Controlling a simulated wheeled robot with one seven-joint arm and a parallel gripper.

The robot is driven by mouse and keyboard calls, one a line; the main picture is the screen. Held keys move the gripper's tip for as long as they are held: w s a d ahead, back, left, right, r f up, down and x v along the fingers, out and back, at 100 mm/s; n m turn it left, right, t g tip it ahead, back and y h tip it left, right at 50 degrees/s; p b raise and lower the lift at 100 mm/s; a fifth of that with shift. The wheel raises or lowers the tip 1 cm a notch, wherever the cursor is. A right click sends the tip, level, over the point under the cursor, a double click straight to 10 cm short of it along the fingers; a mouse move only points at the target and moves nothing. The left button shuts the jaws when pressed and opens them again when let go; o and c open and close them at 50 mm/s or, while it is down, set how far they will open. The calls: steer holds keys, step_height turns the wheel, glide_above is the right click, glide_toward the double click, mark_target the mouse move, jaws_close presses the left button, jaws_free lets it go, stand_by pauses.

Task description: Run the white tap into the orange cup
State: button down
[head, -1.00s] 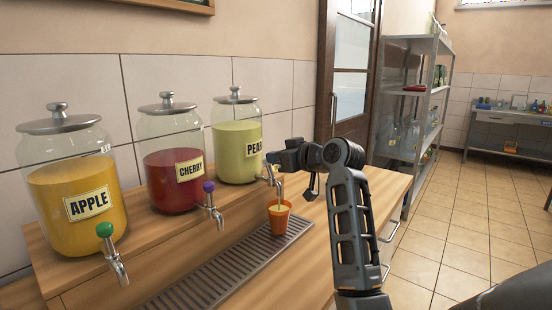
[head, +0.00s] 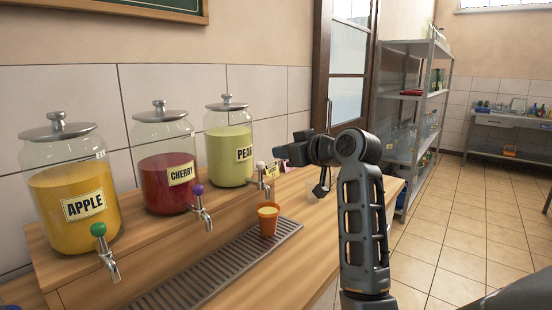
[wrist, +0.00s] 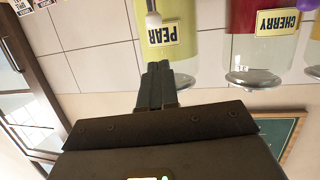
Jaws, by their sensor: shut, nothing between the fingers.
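The white tap (head: 262,178) is on the PEAR jar (head: 230,155), which holds pale green liquid. Its white knob (head: 260,165) also shows in the wrist view (wrist: 153,20), just beyond my fingertips. The orange cup (head: 268,222) stands upright on the drip grate under the spout, with yellowish liquid near its rim. I see no stream between spout and cup. My gripper (head: 281,153) is shut and empty, to the right of the knob and apart from it. In the wrist view its closed fingers (wrist: 157,85) point at the PEAR jar.
The CHERRY jar (head: 165,180) with a purple-knobbed tap and the APPLE jar (head: 75,205) with a green-knobbed tap stand to the left. The drip grate (head: 205,275) runs along the counter. Shelves (head: 405,130) stand farther right.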

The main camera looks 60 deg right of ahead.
steer(key=shift+s+a+r, duration=0.3)
steer(key=shift+s+r, duration=0.15)
steer(key=shift+s, duration=0.2)
steer(key=shift+s+a+r, duration=0.3)
steer(key=shift+s+r, duration=0.1)
steer(key=shift+s, duration=0.25)
steer(key=shift+s+a+r, duration=0.3)
steer(key=shift+s+r, duration=0.15)
steer(key=shift+s, duration=0.2)
